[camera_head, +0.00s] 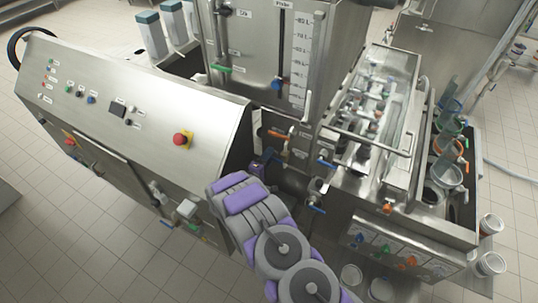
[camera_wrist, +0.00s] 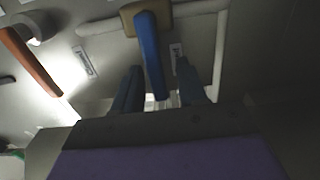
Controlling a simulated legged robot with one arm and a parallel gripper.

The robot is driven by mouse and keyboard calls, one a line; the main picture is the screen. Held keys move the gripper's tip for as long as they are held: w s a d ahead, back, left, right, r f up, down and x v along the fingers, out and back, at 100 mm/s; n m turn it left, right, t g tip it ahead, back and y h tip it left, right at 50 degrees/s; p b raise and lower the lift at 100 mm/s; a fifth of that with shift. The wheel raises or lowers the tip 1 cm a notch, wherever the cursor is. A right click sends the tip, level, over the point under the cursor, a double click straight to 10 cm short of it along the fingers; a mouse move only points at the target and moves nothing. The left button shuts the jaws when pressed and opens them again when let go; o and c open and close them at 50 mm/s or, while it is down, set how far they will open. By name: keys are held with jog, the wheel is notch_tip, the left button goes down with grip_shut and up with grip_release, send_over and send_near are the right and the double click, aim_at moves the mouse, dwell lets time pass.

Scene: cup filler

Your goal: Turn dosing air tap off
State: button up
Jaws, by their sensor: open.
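In the wrist view a tap with a blue lever handle (camera_wrist: 149,52) hangs from a tan mount on a grey surface. The lever points down the picture, and its lower end lies between my gripper's two dark fingers (camera_wrist: 159,70). The fingers are apart, with visible gaps on both sides of the lever. In the head view my gripper (camera_head: 261,167) is at the dark recess below the steel tank, partly hidden by my arm.
An orange lever (camera_wrist: 32,62) is left of the blue one in the wrist view. The control cabinet (camera_head: 150,85) with a red emergency button (camera_head: 182,139) stands left of my arm. Another blue-handled valve (camera_head: 317,208) is just right of it. Cup stacks (camera_head: 450,150) stand far right.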

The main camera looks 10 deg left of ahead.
jog(key=v, duration=1.5)
jog(key=shift+s+a+b, duration=0.2)
jog(key=shift+a+b, duration=0.15)
jog(key=shift+a, duration=0.05)
jog(key=shift+a+f, duration=0.1)
jog(key=shift+f, duration=0.05)
